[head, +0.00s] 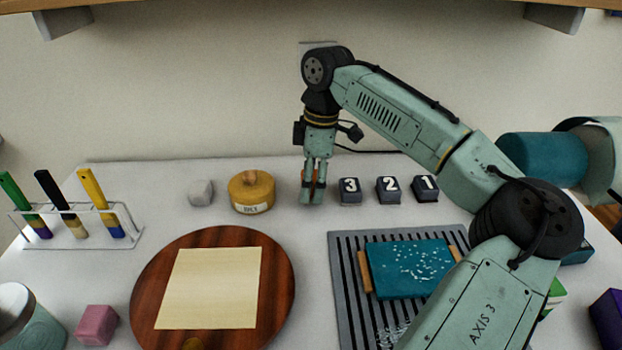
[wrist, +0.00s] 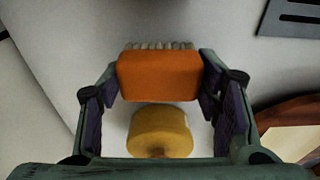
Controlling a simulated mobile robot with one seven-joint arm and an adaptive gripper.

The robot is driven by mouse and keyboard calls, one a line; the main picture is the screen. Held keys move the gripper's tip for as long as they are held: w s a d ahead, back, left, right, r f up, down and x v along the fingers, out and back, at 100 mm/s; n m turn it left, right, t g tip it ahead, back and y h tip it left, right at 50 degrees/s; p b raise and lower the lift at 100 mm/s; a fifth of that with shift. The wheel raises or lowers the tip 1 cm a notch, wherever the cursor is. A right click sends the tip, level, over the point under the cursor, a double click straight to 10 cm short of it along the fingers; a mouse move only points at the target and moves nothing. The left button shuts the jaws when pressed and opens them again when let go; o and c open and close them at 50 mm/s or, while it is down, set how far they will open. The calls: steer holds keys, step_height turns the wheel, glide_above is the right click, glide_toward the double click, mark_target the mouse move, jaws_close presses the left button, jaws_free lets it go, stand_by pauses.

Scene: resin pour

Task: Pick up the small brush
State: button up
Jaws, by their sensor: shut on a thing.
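The small brush (wrist: 158,75) has an orange body with a row of pale bristles along its far edge in the wrist view. My gripper (wrist: 160,82) has one finger against each side of it and is shut on it. In the head view my gripper (head: 313,194) points straight down at the back of the table, between the yellow lidded pot and the block marked 3. Only a sliver of orange shows between the fingers there. I cannot tell whether the brush touches the table.
The yellow pot (head: 251,192) stands close on the left, with a pale grey block (head: 201,192) beyond it. Numbered dark blocks, 3 (head: 349,191), 2 (head: 388,190) and 1 (head: 425,189), stand on the right. A round wooden board (head: 149,285) and a grey slatted rack (head: 346,290) lie in front.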

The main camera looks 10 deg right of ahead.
step_height(320, 180, up, 2)
steer(key=shift+r+p, duration=0.2)
steer(key=shift+p, duration=0.75)
steer(key=s, duration=0.5)
steer(key=s+r, duration=0.1)
steer(key=s, duration=1)
steer(key=shift+d+r, duration=0.15)
steer(key=shift+r, duration=0.05)
steer(key=o, duration=0.6)
steer(key=c, duration=0.5)
